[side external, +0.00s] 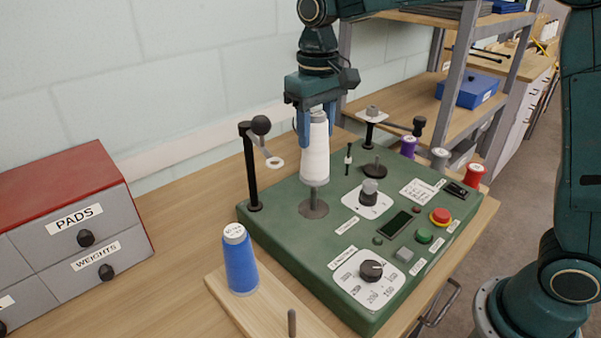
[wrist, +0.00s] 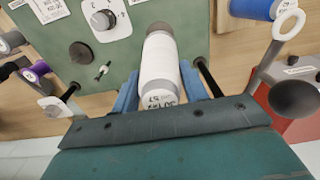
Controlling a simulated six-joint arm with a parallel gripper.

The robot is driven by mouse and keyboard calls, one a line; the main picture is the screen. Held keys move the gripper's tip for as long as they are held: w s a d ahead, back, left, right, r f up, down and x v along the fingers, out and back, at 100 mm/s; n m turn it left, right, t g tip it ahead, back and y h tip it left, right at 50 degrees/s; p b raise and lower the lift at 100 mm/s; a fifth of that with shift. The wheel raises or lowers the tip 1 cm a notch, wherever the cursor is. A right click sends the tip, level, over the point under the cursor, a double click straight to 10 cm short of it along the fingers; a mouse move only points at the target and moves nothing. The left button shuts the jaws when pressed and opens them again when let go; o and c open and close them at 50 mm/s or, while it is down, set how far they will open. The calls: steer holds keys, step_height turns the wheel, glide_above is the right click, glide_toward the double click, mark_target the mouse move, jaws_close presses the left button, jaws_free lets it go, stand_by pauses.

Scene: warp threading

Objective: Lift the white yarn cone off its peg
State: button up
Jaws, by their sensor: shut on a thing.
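The white yarn cone (side external: 315,150) is upright above the green machine panel in the side external view. My gripper (side external: 317,122) is shut on its upper part, one blue finger on each side. The grey peg (side external: 313,198) shows below the cone, rising from a round dark base. The cone's lower end is above that base; whether the peg's tip is still inside the cone I cannot tell. In the wrist view the white cone (wrist: 160,72) lies between the blue fingers (wrist: 160,95), its labelled top towards the camera.
A black post with a ball and ring guide (side external: 252,165) stands just left of the cone. A blue cone (side external: 239,262) stands on a wooden board at the front left. Purple, grey and red spools (side external: 474,175) stand at the right. Knobs and buttons cover the panel's front (side external: 325,240).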

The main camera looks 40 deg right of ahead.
steer(key=shift+r, duration=0.85)
